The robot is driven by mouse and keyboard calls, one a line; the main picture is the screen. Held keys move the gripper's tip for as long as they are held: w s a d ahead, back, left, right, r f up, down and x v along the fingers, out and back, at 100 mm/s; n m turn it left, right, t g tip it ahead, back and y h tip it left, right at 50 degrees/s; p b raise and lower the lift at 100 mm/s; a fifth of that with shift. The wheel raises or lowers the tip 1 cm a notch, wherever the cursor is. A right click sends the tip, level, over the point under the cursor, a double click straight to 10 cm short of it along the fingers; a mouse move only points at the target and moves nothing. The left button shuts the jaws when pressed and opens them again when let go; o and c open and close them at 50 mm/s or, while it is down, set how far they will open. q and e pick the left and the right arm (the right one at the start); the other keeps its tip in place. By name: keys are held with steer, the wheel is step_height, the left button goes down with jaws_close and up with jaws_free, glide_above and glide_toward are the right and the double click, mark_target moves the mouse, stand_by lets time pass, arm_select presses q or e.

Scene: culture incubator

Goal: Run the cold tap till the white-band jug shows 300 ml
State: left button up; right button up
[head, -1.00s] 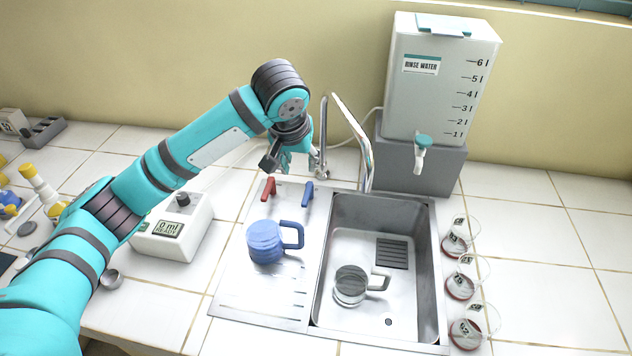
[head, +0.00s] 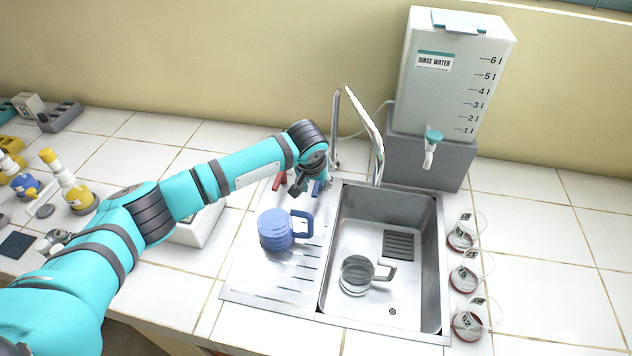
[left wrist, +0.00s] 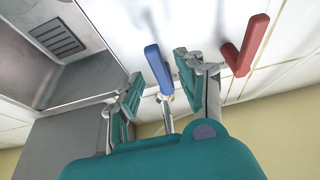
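The blue tap lever (head: 317,188) stands behind the sink's left side, with the red lever (head: 278,182) to its left. My left gripper (head: 305,187) is down at the levers. In the left wrist view, its fingers (left wrist: 157,82) are apart, with the blue lever (left wrist: 153,62) between them; contact cannot be told. The red lever (left wrist: 246,47) is outside the fingers. A clear jug with a pale handle (head: 356,276) stands in the sink under the spout (head: 366,115); its marks and level are too small to read. No water stream shows. My right gripper is out of view.
A blue jug (head: 275,231) stands on the drainboard (head: 262,284). The rinse water tank (head: 447,95) sits on a grey block behind the sink (head: 442,255). A white box (head: 203,228) is partly behind my arm.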

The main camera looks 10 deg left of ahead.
arm_select(q)
steer(key=shift+w+f, duration=0.15)
steer(key=shift+f, duration=0.2)
steer(key=shift+c, duration=0.4)
jaws_close()
